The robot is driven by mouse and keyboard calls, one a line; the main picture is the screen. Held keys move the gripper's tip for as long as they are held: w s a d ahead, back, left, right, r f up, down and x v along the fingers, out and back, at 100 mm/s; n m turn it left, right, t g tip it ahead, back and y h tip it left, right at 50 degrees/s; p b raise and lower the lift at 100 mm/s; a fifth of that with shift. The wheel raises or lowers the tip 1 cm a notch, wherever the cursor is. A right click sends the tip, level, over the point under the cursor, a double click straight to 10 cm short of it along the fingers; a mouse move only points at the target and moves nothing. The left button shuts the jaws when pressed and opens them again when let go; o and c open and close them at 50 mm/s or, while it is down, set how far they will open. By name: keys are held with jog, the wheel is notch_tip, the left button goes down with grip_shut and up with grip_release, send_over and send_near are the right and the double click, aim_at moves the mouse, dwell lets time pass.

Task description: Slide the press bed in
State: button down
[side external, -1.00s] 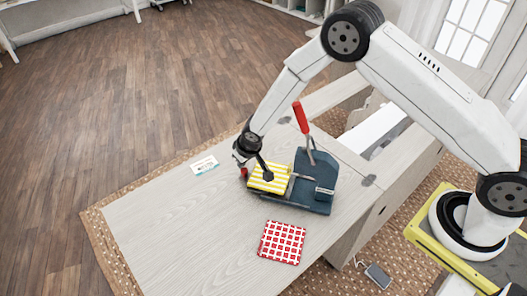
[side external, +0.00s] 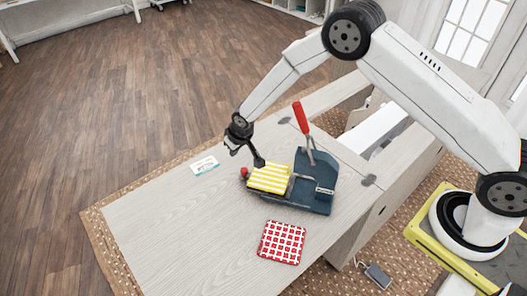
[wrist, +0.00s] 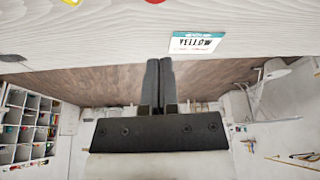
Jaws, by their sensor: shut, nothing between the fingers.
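The press (side external: 311,182) is dark blue with a raised red lever (side external: 300,117) and stands on the pale table. Its bed reaches out to the left, carrying a yellow and white striped cloth (side external: 270,178). A red knob (side external: 244,172) shows at the bed's left end. In the wrist view the knob (wrist: 155,1) and a bit of yellow (wrist: 70,1) are cut off at the top edge. My gripper (side external: 233,151) is shut and empty, above and behind the knob, apart from it. Its two dark fingers (wrist: 160,62) lie together in the wrist view.
A white card (side external: 205,165) reading YELLOW (wrist: 195,43) lies near the table's far edge. A red and white checked square (side external: 282,242) lies in front of the press. The left part of the table (side external: 150,230) is clear. A cabinet opening (side external: 375,125) is behind the press.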

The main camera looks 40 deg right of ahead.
jog(key=v, duration=0.8)
jog(key=w+a+n+g+h, duration=0.2)
jog(key=a+n+g, duration=0.3)
jog(key=a+n, duration=0.3)
jog(key=shift+w+n+h, duration=0.3)
jog(key=shift+w+n, duration=0.15)
jog(key=shift+n, duration=0.95)
jog(key=shift+a+f, duration=0.1)
jog(key=shift+f, duration=0.05)
